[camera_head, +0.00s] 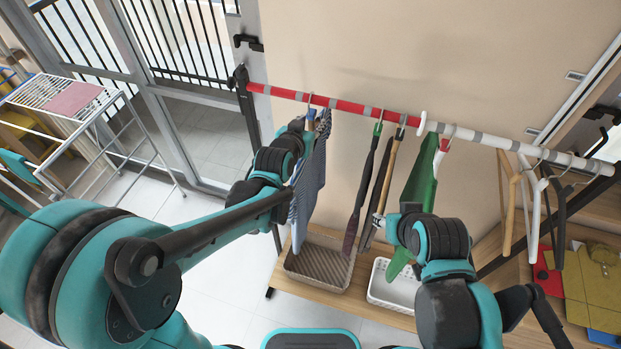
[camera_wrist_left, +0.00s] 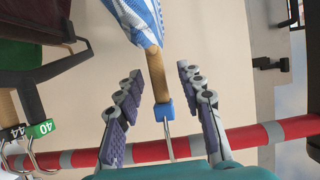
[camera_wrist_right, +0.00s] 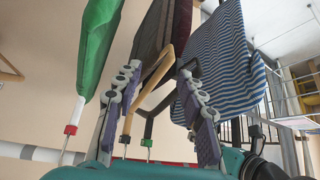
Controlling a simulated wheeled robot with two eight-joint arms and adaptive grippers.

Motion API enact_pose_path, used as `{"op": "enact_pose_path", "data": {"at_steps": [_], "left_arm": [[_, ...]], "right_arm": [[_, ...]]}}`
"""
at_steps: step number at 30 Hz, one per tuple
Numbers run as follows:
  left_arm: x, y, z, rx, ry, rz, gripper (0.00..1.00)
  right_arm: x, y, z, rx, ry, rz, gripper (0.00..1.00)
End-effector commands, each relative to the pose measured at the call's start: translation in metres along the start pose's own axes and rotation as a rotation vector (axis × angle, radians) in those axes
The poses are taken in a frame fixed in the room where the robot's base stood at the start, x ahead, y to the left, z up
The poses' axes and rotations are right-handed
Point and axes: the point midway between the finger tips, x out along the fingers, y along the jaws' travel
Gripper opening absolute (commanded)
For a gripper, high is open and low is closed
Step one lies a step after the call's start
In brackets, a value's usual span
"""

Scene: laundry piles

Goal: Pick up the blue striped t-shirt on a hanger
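The blue and white striped t-shirt (camera_head: 308,185) hangs at the left end of the garments on the red rail section. It also shows in the left wrist view (camera_wrist_left: 147,14) and the right wrist view (camera_wrist_right: 222,62). Its wooden hanger (camera_wrist_left: 157,75) has a blue block (camera_wrist_left: 163,110) below a metal hook on the rail. My left gripper (camera_head: 308,128) is at the hanger's top; in its wrist view the open fingers stand on either side of the hanger neck, apart from it. My right gripper (camera_wrist_right: 157,72) is open, with another wooden hanger showing between its fingers.
The red rail (camera_head: 345,104) meets a white rail (camera_head: 480,137) with empty hangers. Dark garments (camera_head: 362,190) and a green garment (camera_head: 420,180) hang beside the t-shirt. A brown basket (camera_head: 320,268) and a white basket (camera_head: 382,290) stand below. A drying rack (camera_head: 95,130) stands left.

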Motion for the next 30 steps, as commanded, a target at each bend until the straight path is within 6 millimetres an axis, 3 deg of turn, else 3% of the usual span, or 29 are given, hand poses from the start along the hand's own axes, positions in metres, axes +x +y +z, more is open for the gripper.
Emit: {"op": "enact_pose_path", "data": {"at_steps": [5, 9, 10, 23, 30], "left_arm": [[0.0, 0.0, 0.0, 0.0, 0.0, 0.0, 0.38], [0.0, 0.0, 0.0, 0.0, 0.0, 0.0, 0.04], [-0.001, 0.0, 0.0, 0.0, 0.0, 0.0, 0.0], [-0.001, 0.0, -0.001, 0.001, 0.0, 0.0, 0.0], [-0.008, 0.0, -0.018, 0.001, 0.0, 0.0, 0.0]], "right_arm": [[0.0, 0.0, 0.0, 0.0, 0.0, 0.0, 0.4], [0.0, 0.0, 0.0, 0.0, 0.0, 0.0, 0.4], [0.0, 0.0, 0.0, 0.0, 0.0, 0.0, 0.4], [0.0, 0.0, 0.0, 0.0, 0.0, 0.0, 0.4], [-0.005, 0.0, -0.003, 0.0, 0.0, 0.0, 0.4]]}}
